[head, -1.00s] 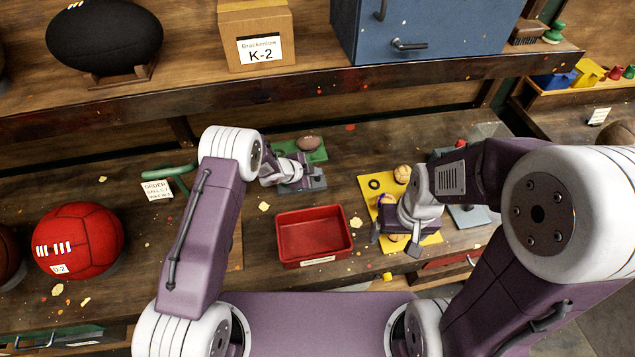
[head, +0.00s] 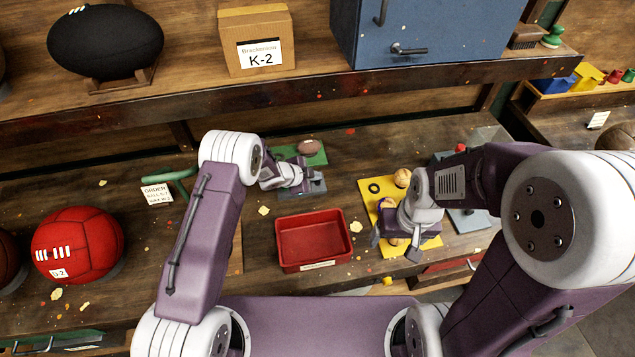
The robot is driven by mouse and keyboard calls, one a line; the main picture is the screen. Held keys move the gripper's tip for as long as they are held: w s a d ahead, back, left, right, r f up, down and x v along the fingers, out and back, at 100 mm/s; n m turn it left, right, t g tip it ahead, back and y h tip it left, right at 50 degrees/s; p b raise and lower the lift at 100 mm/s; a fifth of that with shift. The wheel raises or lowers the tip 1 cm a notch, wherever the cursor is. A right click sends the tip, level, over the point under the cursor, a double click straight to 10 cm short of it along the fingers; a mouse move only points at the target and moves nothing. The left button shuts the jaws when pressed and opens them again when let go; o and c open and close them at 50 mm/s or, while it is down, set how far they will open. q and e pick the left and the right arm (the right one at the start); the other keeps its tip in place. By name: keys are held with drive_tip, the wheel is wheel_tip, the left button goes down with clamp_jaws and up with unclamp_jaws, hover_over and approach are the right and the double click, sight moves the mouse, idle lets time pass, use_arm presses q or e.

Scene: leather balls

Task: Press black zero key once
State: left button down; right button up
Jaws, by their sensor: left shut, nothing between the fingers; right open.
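My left gripper (head: 308,184) is shut and empty. It is low over a small grey-blue block (head: 318,182) in front of the green mat (head: 312,155), and it hides part of that block. I cannot make out a black zero key; it may be hidden or too small to see. My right gripper (head: 394,246) is open over the yellow mat (head: 371,210), close to small tan balls (head: 402,178).
A red tray (head: 341,263) stands between my grippers. A dark ball (head: 308,147) rests on the green mat. A black ring (head: 374,188) lies on the yellow mat. A red ball (head: 77,235) sits at the left. A shelf with a box (head: 258,75) overhangs the back.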

sight(315, 184)
use_arm(q)
drive_tip(key=shift+f, duration=0.1)
idle(0.8)
drive_tip(key=shift+f+b, duration=0.3)
drive_tip(key=shift+b, duration=0.05)
drive_tip(key=shift+f+b, duration=0.4)
drive_tip(key=shift+f, duration=0.05)
idle(0.5)
drive_tip(key=shift+r+p, duration=0.7)
drive_tip(key=shift+r, duration=0.15)
wheel_tip(315, 184, up, 5)
drive_tip(key=p, duration=0.4)
idle(0.8)
